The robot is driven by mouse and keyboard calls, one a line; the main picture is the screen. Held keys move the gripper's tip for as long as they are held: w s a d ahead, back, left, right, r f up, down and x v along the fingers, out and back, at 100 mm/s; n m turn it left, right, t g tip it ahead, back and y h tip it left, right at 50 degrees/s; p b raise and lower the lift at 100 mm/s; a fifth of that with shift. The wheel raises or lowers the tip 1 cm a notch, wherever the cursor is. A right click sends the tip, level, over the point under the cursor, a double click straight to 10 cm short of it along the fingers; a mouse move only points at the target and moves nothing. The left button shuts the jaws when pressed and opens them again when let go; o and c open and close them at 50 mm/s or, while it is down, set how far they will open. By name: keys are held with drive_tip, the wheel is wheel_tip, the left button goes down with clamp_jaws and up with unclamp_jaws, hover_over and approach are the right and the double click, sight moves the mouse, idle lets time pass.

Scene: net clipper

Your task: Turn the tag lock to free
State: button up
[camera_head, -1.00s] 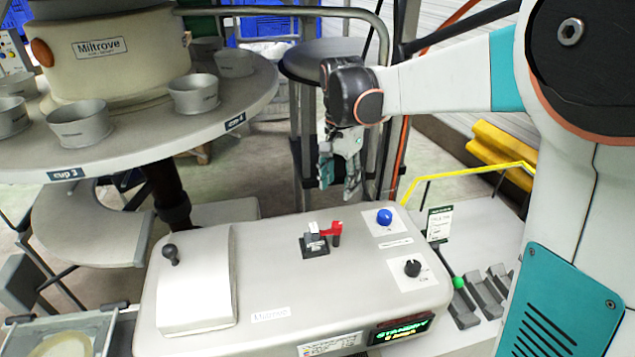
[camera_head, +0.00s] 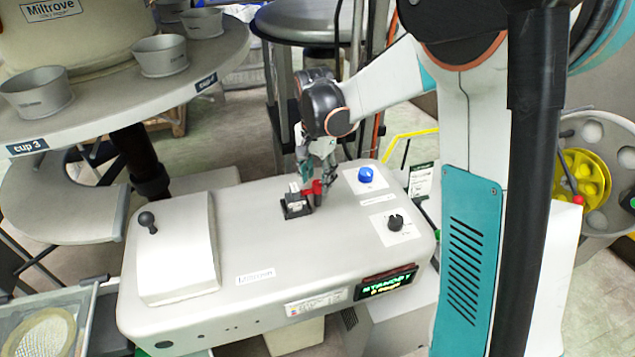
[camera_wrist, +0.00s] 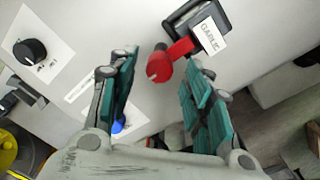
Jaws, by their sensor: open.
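The tag lock is a small black block (camera_head: 296,206) with a red lever (camera_head: 317,193) on top of the pale machine housing. In the wrist view its red lever (camera_wrist: 160,66) has a round knob, and a white tag reading "CABLE" or similar (camera_wrist: 209,36) sits on the black block. My gripper (camera_head: 318,178) is just behind and above the lever in the head view. In the wrist view my gripper (camera_wrist: 160,95) is open, its teal-padded fingers apart, with the red knob ahead between the fingertip lines. I cannot tell whether any finger touches it.
A blue button (camera_head: 365,175) and a black dial (camera_head: 395,222) are on the housing's right side. A hinged cover with a black knob (camera_head: 147,222) is at left. A green display (camera_head: 388,284) is on the front. The round cup table (camera_head: 110,105) stands at upper left.

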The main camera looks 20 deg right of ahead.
drive_tip(key=shift+f, duration=0.65)
drive_tip(key=c, duration=1.1)
drive_tip(key=shift+o, duration=0.2)
